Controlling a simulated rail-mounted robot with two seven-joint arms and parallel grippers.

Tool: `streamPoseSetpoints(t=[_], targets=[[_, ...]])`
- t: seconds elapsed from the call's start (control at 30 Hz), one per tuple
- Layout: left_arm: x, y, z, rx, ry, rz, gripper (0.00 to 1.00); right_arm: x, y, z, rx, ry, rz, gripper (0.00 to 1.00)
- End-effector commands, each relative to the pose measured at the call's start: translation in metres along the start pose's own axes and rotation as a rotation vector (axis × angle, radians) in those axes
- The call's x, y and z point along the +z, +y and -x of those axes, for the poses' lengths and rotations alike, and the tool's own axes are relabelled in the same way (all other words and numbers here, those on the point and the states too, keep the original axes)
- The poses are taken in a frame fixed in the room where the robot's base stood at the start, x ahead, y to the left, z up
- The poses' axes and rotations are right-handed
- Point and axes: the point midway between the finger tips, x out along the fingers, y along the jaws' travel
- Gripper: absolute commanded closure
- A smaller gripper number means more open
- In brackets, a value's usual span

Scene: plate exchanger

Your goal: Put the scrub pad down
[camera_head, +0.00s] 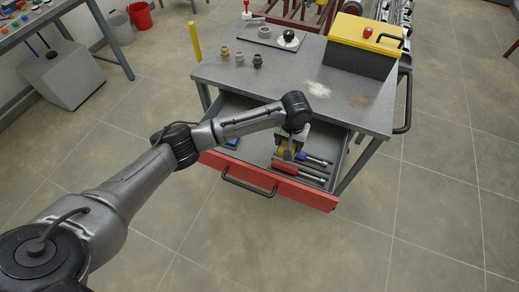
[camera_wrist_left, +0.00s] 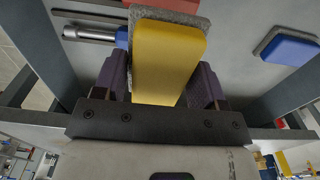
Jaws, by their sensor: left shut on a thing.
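The scrub pad (camera_wrist_left: 168,58) is a yellow block with a grey rough layer. In the left wrist view it stands between the two fingers of my left gripper (camera_wrist_left: 160,84), which is shut on it. In the head view my left gripper (camera_head: 288,154) points down over the open red-fronted drawer (camera_head: 260,178) of the grey workbench. The arm and gripper hide most of the pad there. I cannot tell whether the pad touches the drawer floor. My right gripper is in neither view.
The drawer holds red- and blue-handled tools (camera_head: 298,170) at its right and a blue pad (camera_wrist_left: 290,48) at its other side. On the bench top (camera_head: 285,78) stand several small fittings (camera_head: 240,58), a pale powder patch (camera_head: 319,89) and a yellow-lidded black box (camera_head: 362,45).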

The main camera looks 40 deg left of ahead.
Motion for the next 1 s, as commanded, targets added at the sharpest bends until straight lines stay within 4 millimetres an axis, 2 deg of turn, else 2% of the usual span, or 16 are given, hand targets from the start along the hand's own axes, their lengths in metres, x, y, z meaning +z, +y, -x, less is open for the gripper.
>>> streamPoseSetpoints(t=[0.03, 0.2, 0.5, 0.77, 1.0], targets=[[0.0, -0.013, -0.011, -0.005, -0.002, 0.002, 0.59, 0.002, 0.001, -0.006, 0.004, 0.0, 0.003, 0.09], [-0.003, -0.049, -0.032, -0.006, -0.001, 0.002, 0.59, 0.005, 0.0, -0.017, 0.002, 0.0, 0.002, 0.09], [-0.006, -0.092, -0.057, -0.003, 0.0, 0.001, 0.59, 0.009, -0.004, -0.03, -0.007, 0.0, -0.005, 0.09], [-0.006, -0.101, -0.063, -0.002, -0.001, -0.002, 0.59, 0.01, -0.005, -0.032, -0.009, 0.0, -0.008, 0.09], [-0.005, -0.101, -0.09, -0.003, -0.002, -0.001, 0.59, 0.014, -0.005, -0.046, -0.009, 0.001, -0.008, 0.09]])
